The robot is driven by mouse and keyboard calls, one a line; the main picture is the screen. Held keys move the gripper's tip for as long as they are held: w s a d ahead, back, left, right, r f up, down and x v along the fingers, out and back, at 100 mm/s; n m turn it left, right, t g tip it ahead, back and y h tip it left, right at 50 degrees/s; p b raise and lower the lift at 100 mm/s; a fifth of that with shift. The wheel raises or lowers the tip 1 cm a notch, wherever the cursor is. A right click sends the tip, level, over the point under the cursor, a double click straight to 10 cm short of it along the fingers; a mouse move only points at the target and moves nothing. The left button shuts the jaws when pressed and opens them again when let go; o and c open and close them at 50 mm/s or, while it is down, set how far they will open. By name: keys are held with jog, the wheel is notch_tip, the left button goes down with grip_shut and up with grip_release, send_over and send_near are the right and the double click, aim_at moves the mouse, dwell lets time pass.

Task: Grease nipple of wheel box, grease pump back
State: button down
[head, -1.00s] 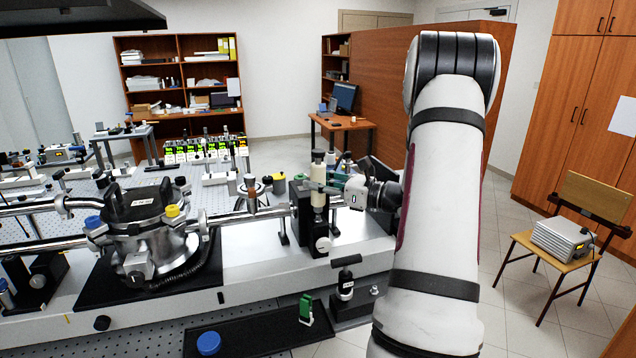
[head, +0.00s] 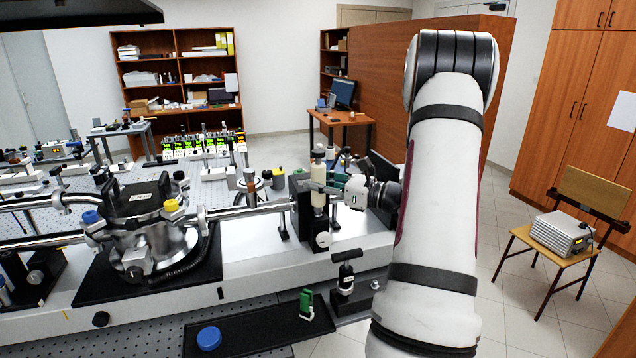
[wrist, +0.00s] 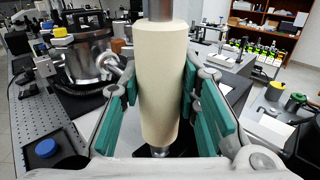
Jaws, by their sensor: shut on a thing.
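My gripper (head: 333,188) is shut on a cream cylinder with metal ends, which I take for the grease pump (wrist: 162,85). Its green finger pads press on both sides of the cream barrel in the wrist view. The pump stands upright; in the head view its cream barrel (head: 318,199) shows in front of a black upright block. A black housing with a round pale dial (head: 322,240), perhaps the wheel box, is right below it. A metal tip shows under the barrel in the wrist view. I cannot tell whether it touches anything, and no nipple is clear.
A black tray (head: 255,335) in front holds a blue cap (head: 209,340) and a green clip (head: 306,304). A small black-topped post (head: 345,275) stands near my arm. A round metal chamber (head: 150,240) and pipes fill the left.

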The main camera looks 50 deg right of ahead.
jog(key=shift+f, duration=0.5)
jog(key=c, duration=1.1)
grip_release()
jog(key=s+d+r, duration=0.1)
jog(key=s, duration=0.3)
jog(key=s+d+r+p, duration=0.1)
jog(key=s, duration=0.2)
jog(key=s+d+r+p, duration=0.1)
jog(key=s+r, duration=0.1)
jog(key=s, duration=0.2)
jog(key=shift+s, duration=0.3)
jog(key=shift+a, duration=0.1)
